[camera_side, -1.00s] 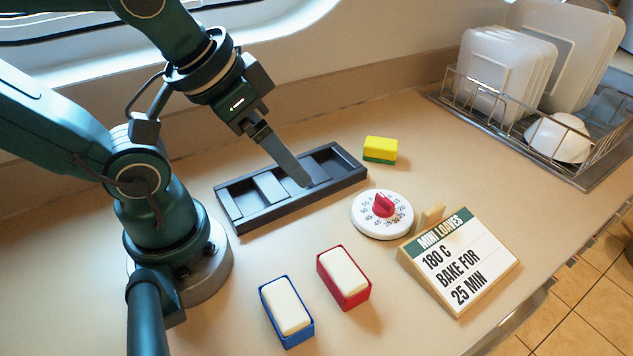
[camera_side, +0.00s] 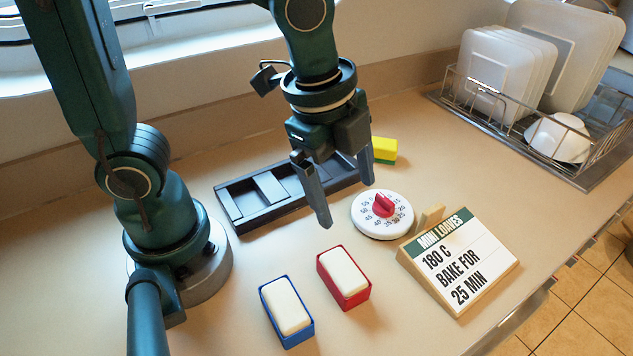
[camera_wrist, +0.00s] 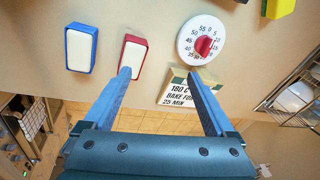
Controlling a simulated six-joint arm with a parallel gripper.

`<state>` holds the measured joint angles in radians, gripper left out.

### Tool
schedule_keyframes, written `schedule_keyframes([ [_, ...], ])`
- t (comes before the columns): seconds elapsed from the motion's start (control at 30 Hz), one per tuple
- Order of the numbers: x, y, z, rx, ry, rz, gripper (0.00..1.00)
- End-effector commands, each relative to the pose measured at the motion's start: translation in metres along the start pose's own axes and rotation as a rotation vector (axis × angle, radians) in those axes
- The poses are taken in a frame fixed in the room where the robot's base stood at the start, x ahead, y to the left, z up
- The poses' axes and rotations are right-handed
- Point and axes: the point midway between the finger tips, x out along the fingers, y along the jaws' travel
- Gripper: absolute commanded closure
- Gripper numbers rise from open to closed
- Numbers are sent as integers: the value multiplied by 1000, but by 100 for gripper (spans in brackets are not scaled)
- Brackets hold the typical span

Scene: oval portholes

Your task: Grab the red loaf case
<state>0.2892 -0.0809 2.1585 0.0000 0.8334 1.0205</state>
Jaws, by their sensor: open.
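The red loaf case (camera_side: 343,277) holds a white block and sits on the counter, front centre in the side view. In the wrist view the red loaf case (camera_wrist: 132,56) is at the upper left, by the tip of the left finger. My gripper (camera_side: 347,205) is open and empty, pointing down above the counter behind the red case. It also shows in the wrist view (camera_wrist: 158,72), with its fingers spread apart. The blue loaf case (camera_side: 287,311), also with a white block, stands just left of the red one and in the wrist view (camera_wrist: 81,48).
A dark tray with compartments (camera_side: 235,219) lies behind my gripper. A white timer (camera_side: 383,228) with a red knob and a recipe sign (camera_side: 459,260) stand right of the red case. A yellow-green sponge (camera_side: 385,149) and a dish rack (camera_side: 590,179) are farther back.

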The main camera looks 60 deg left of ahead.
Motion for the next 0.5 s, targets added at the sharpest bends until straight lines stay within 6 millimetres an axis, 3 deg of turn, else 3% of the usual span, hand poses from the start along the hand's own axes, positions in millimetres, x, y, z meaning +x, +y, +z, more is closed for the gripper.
schedule_keyframes([
  [0.2,42,24,-22,228,-59,149,10],
  [0.5,66,44,-24,284,-95,217,10],
])
